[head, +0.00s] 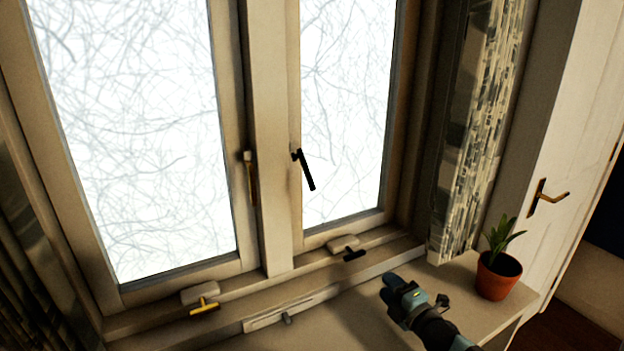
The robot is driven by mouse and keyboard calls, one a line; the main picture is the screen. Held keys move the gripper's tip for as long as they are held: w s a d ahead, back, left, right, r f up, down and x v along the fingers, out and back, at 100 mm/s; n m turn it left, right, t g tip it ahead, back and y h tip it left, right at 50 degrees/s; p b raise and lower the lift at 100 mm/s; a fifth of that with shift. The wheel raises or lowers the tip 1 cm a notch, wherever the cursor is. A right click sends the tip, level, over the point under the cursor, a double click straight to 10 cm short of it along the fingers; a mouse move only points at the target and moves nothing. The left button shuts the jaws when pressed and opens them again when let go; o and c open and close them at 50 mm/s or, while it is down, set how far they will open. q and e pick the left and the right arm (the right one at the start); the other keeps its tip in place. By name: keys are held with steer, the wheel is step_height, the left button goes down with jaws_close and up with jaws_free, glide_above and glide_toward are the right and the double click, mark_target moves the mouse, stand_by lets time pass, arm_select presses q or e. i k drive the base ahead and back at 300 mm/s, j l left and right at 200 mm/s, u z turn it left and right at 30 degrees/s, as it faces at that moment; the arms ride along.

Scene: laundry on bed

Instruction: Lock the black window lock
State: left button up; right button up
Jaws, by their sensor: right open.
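A black window handle (307,172) is on the left side of the right window's frame, slanting down and to the right across the glass. A small black latch (354,254) sits on the lower frame below the same window, beside a pale block. I cannot tell which of these is the black lock. My right gripper (408,294) is open and apparently empty over the sill, right of and below the black latch, apart from both black parts. My left gripper is not in view.
The left window has a brass handle (252,180) and a brass latch (205,306). A potted plant (498,273) stands on the sill (345,318) right of my gripper. A patterned curtain (480,130) hangs beside the right window. A white door with a brass handle (547,198) is at right.

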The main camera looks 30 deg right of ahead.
mark_target(299, 154)
steer(key=k+j, duration=0.1)
steer(key=k, duration=0.9)
